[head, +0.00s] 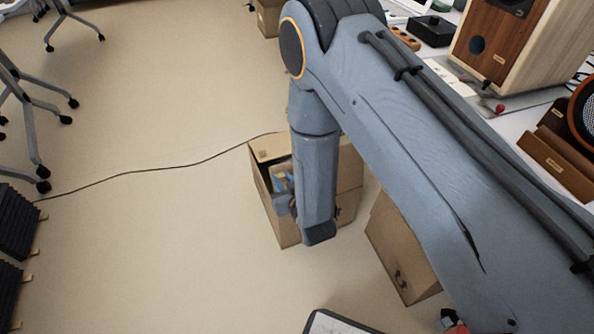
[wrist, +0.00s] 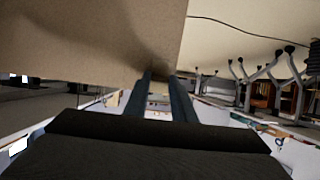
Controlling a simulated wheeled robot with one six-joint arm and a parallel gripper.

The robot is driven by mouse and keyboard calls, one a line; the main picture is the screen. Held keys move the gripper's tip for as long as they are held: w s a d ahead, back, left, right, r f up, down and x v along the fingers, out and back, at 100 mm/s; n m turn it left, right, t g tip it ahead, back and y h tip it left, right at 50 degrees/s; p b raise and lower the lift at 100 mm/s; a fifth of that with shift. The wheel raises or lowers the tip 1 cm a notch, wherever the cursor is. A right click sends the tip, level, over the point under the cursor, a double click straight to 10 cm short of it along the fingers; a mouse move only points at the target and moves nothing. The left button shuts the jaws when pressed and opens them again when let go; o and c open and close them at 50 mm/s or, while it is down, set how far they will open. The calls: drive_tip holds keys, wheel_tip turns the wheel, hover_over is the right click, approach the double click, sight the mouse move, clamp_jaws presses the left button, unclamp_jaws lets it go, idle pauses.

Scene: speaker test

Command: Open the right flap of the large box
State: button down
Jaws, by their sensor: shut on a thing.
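The large cardboard box (head: 284,228) stands on the floor in the middle of the head view. My arm hides much of it. Its top is at least partly open, and a light cardboard flap (head: 270,148) shows at its far left edge. In the wrist view a broad cardboard panel (wrist: 90,40), seemingly a flap of the box, fills the upper left. My gripper (wrist: 163,78) is shut on this panel near its right edge. In the head view my wrist hangs down over the box, and the fingertips are hard to make out. I cannot tell the right flap's full angle.
A second cardboard box (head: 398,250) stands to the right, behind my arm. A white table with a wooden speaker (head: 505,40) is at the upper right. A thin cable (head: 150,172) crosses the floor from the left.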

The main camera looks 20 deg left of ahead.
drive_tip(key=s+d+f+p, duration=0.2)
drive_tip(key=s+d, duration=0.3)
drive_tip(key=shift+s+d+f+p, duration=0.15)
drive_tip(key=shift+s+d+p, duration=0.15)
drive_tip(key=shift+p, duration=0.05)
idle(0.5)
drive_tip(key=c, duration=1.7)
unclamp_jaws()
drive_tip(key=shift+o, duration=1.1)
drive_tip(key=shift+w+a, duration=0.1)
drive_tip(key=v, duration=0.8)
drive_tip(key=shift+p, duration=0.3)
